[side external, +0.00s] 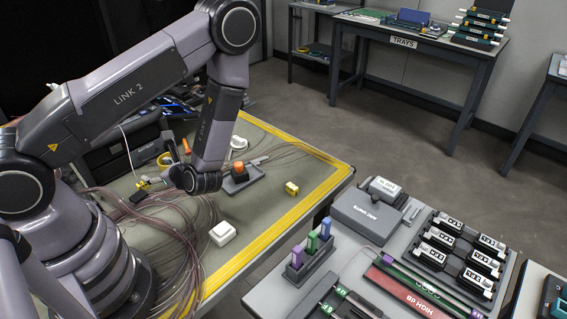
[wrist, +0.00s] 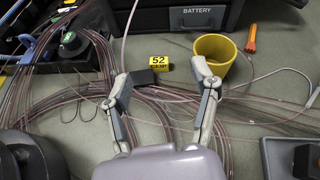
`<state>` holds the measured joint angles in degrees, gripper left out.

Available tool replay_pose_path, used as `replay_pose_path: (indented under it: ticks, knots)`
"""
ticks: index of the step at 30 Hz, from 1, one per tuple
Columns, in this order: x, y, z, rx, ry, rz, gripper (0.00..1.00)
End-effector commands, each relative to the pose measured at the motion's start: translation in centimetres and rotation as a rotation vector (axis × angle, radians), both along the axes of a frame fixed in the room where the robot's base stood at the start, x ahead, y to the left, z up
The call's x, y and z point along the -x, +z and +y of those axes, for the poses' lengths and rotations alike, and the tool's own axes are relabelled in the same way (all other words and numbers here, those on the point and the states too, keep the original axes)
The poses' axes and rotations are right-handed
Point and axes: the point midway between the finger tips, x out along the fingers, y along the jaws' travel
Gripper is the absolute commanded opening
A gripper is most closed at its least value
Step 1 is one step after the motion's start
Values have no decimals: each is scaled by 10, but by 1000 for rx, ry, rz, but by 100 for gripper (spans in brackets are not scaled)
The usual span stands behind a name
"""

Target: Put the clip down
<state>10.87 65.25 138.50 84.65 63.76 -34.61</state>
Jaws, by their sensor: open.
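A small yellow tag marked 52 (wrist: 158,62) lies on the bench in the wrist view, with a small dark block (wrist: 143,77) touching or close to its lower left. These may be the clip; I cannot tell for certain. My gripper (wrist: 163,82) is open, with its two fingers spread wide and nothing between them. The tag sits just beyond the fingertips. In the side external view my gripper (side external: 166,178) is low over the bench, left of its wrist joint and partly hidden. The yellow tag also shows there (side external: 143,184), small, near the cable bundle.
Thin pinkish cables (wrist: 75,110) run across the bench around the gripper. A yellow cup (wrist: 215,52) stands near the right finger, with an orange tool (wrist: 251,38) beyond it. A white box (side external: 222,233) and another yellow piece (side external: 291,188) lie on the mat, whose right side is mostly clear.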

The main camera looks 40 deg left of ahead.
Motion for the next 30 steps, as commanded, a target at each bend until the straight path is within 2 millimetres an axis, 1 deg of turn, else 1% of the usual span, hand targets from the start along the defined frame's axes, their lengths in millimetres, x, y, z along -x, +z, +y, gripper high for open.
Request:
replay_pose_path:
  ticks: [1,2,3,6,9,12,14,18,24,27,30]
  knots:
    - [-7,25,-1,7,67,-78,61]
    - [-8,39,-2,12,112,-119,61]
    - [-9,58,-4,24,174,-176,61]
    - [-5,100,-10,76,327,-313,61]
    - [4,138,-19,157,475,-449,61]
    - [16,170,-32,270,611,-586,61]
    - [23,188,-41,350,683,-667,61]
    - [40,226,-65,576,826,-856,61]
    - [62,275,-102,939,930,-1100,61]
    - [71,293,-117,1087,941,-1183,61]
    - [77,305,-126,1185,938,-1234,61]
